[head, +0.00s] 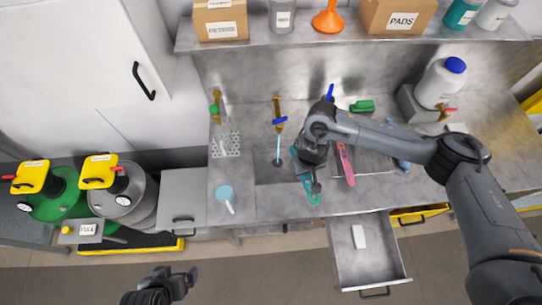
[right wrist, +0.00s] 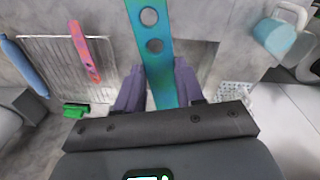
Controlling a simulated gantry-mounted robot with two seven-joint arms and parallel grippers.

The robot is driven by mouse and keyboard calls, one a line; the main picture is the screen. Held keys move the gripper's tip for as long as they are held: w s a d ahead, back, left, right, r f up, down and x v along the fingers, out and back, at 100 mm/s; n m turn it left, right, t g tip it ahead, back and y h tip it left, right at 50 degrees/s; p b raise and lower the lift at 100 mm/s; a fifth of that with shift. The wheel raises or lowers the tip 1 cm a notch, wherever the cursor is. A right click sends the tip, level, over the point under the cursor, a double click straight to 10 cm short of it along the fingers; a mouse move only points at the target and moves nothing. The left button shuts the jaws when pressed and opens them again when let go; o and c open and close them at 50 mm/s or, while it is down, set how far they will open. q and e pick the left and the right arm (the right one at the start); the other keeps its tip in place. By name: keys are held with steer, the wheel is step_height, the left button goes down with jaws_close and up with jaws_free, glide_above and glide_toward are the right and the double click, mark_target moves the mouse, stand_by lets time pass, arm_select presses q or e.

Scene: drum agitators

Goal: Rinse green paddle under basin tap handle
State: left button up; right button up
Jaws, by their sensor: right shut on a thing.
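The green paddle is a teal strip with round holes (right wrist: 155,60); in the head view its lower end (head: 312,194) shows beneath my right gripper (head: 313,180). That gripper is shut on the paddle and holds it over the right side of the sunken basin (head: 270,174). The basin tap has a blue handle (head: 279,120), and a pale blue stream (head: 278,148) drops from it into the basin, left of the paddle. My arm hides part of the paddle. My left gripper (head: 188,279) is low in the head view, away from the counter; its jaws are unclear.
A green block (head: 362,106) is at the back. A glassware rack (head: 225,143) and light blue scoop (head: 225,192) are left. An open drawer (head: 369,264) juts out in front.

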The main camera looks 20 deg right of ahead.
steer(key=shift+a, duration=0.25)
steer(key=shift+a, duration=0.3)
steer(key=shift+d, duration=0.3)
steer(key=shift+d, duration=0.3)
steer(key=shift+a, duration=0.15)
steer(key=shift+a, duration=0.4)
